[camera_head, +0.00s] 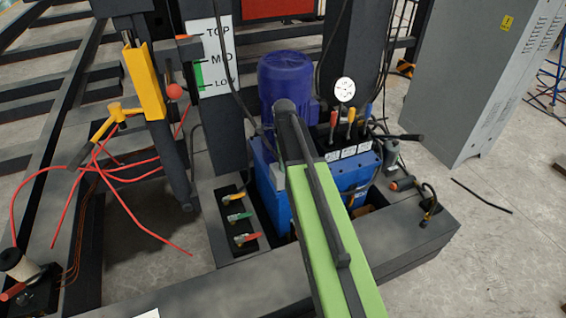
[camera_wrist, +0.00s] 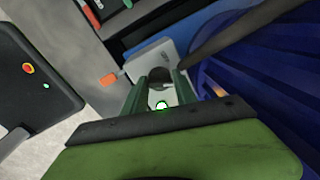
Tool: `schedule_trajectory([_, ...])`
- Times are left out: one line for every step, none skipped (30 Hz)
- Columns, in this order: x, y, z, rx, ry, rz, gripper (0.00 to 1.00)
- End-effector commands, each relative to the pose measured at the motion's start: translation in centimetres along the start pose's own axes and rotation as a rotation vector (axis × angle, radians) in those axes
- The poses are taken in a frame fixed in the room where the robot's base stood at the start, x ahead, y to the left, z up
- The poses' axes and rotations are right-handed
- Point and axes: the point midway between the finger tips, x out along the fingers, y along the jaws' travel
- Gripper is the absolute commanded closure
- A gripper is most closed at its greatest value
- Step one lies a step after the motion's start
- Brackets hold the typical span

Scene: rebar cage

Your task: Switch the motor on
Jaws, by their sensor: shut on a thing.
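The blue motor (camera_head: 285,78) stands upright on the blue power unit (camera_head: 345,175) in the head view. Its ribbed blue side (camera_wrist: 265,80) fills the right of the wrist view. In the wrist view a pale grey switch box (camera_wrist: 143,66) lies ahead of my gripper (camera_wrist: 160,88). My two green fingers are shut on a small grey knob (camera_wrist: 160,76) at the face of this box. A small green light shows just below the knob, between the fingers. The knob's setting cannot be read. In the head view my green arm hides the box's face and the fingertips.
Levers with red, yellow and blue grips (camera_head: 350,116) and a pressure gauge (camera_head: 344,90) stand right of the motor. Several valves (camera_head: 240,217) lie left of the power unit. A grey cabinet (camera_head: 485,80) stands at right. An orange handle (camera_wrist: 108,79) sits left of the box.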

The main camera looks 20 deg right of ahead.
Motion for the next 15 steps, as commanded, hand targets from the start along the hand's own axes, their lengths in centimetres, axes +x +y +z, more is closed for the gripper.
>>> schedule_trajectory([0.05, 0.31, -0.15, 0.037, 0.006, 0.008, 1.0])
schedule_trajectory([0.05, 0.31, -0.14, 0.061, 0.008, 0.008, 1.0])
schedule_trajectory([0.05, 0.31, -0.12, 0.093, 0.01, 0.008, 1.0])
schedule_trajectory([0.05, 0.31, -0.11, 0.115, 0.011, 0.008, 1.0])
schedule_trajectory([0.05, 0.31, -0.1, 0.138, 0.012, 0.008, 1.0])
schedule_trajectory([0.05, 0.31, -0.08, 0.165, 0.014, 0.008, 1.0])
schedule_trajectory([0.05, 0.31, -0.07, 0.183, 0.015, 0.008, 1.0])
schedule_trajectory([0.05, 0.31, -0.07, 0.202, 0.017, 0.008, 1.0])
schedule_trajectory([0.05, 0.31, -0.06, 0.225, 0.018, 0.008, 1.0])
schedule_trajectory([0.05, 0.31, -0.05, 0.24, 0.019, 0.008, 1.0])
schedule_trajectory([0.05, 0.31, -0.04, 0.255, 0.02, 0.008, 1.0])
schedule_trajectory([0.05, 0.31, -0.04, 0.273, 0.021, 0.008, 1.0])
schedule_trajectory([0.05, 0.31, -0.04, 0.285, 0.022, 0.008, 1.0])
schedule_trajectory([0.05, 0.31, -0.03, 0.296, 0.023, 0.008, 1.0])
schedule_trajectory([0.05, 0.31, -0.03, 0.31, 0.024, 0.008, 1.0])
